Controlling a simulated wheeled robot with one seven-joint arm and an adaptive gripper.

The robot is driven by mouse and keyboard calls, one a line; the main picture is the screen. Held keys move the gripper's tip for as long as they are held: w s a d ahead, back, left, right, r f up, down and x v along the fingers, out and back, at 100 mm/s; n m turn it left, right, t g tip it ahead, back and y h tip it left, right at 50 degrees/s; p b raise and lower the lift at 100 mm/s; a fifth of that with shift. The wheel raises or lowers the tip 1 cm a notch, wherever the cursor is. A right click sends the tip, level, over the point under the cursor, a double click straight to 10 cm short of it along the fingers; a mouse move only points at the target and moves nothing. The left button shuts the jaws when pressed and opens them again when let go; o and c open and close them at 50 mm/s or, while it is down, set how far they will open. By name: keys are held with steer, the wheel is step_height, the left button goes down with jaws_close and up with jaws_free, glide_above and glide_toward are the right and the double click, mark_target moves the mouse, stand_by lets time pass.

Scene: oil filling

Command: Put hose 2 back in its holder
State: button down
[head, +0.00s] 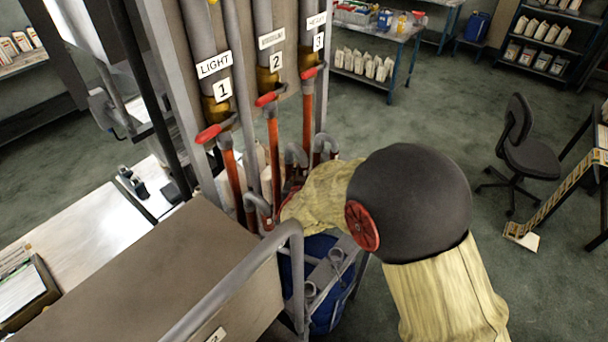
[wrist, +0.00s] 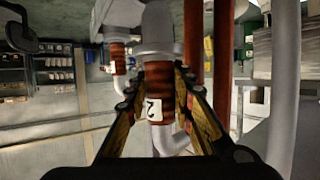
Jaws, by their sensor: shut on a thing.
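In the wrist view, my gripper (wrist: 160,78) is shut on hose 2 (wrist: 154,108), with one finger on each side of its red-brown ribbed end. The hose end bears a white label with a 2. A grey curved pipe piece and a wide grey cylinder (wrist: 160,28) adjoin the two ends of the ribbed part. I cannot tell whether that cylinder is the holder or whether the hose sits in it. In the head view, my forearm and wrist cover most of the gripper and hose 2.
Pipes labelled 1, 2 (head: 275,62) and 3 with red valve handles (head: 270,98) stand close to my wrist. A grey rail (head: 235,285) and brown cabinet (head: 160,260) are at the front. A blue drum (head: 325,312) stands below.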

stand_by(0.3)
steer(key=shift+f+b, duration=2.35)
steer(key=shift+f, duration=0.4)
steer(key=c, duration=1.5)
jaws_free()
steer(key=shift+o, duration=0.2)
steer(key=shift+o, duration=0.8)
steer(key=shift+f, duration=0.1)
steer(key=shift+s, duration=0.15)
steer(key=shift+s+a+p, duration=0.15)
steer(key=shift+s+p, duration=0.05)
steer(key=shift+s, duration=1)
steer(key=shift+s+a+p, duration=0.1)
steer(key=shift+s+p, duration=0.05)
steer(key=shift+s, duration=1)
